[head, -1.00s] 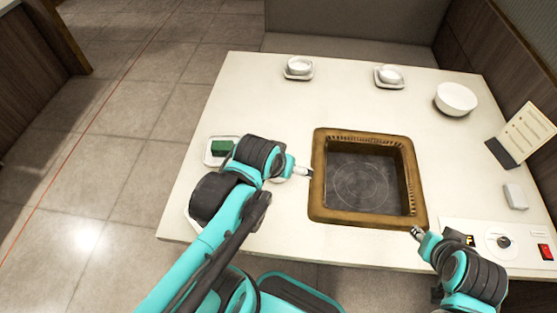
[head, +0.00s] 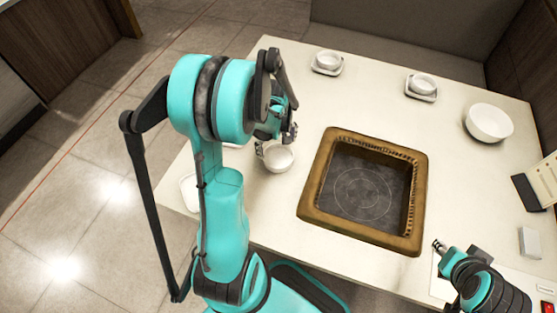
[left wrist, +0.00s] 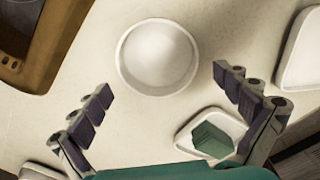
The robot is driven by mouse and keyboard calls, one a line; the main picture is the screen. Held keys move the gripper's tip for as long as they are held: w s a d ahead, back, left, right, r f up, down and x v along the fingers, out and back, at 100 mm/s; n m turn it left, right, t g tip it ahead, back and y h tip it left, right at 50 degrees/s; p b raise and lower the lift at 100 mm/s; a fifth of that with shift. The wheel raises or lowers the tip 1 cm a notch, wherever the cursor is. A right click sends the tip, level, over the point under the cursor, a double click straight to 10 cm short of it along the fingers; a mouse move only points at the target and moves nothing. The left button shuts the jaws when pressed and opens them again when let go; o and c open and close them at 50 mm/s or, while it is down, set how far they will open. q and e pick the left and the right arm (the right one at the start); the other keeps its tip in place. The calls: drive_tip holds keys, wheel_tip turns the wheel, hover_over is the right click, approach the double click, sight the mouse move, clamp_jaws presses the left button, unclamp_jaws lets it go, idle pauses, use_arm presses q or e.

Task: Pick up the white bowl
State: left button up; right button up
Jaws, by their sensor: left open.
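A small round white bowl (head: 279,158) stands upright on the table, left of the brown-framed well. It looks empty in the left wrist view (left wrist: 158,55). My left gripper (head: 276,140) is open and empty at the bowl. In the left wrist view its fingers (left wrist: 163,82) are spread to either side of the bowl's near edge, apart from it. A larger white bowl (head: 489,122) stands at the back right, far from both grippers. My right gripper (head: 437,246) is at the table's front right; its jaws are too small to read.
The brown-framed well (head: 312,207) fills the middle of the table (head: 290,80). A green block (left wrist: 212,140) lies in a white dish (left wrist: 182,138) near the left gripper.

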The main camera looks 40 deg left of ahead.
sight(277, 161)
use_arm(q)
drive_tip(key=f+b, duration=0.3)
drive_tip(key=f, duration=0.3)
drive_tip(key=shift+w, duration=0.2)
drive_tip(key=shift+r, duration=0.15)
drive_tip(key=c, duration=1)
drive_tip(key=shift+r, duration=0.1)
wheel_tip(277, 161, up, 5)
drive_tip(key=p, duration=0.3)
drive_tip(key=shift+f, duration=0.2)
drive_tip(key=s+d+r+p, duration=0.3)
drive_tip(key=s+d+r, duration=0.3)
drive_tip(key=s+d, duration=0.2)
drive_tip(key=shift+d+r+p, duration=0.15)
drive_tip(key=shift+d+p, duration=0.1)
drive_tip(key=shift+p, duration=0.1)
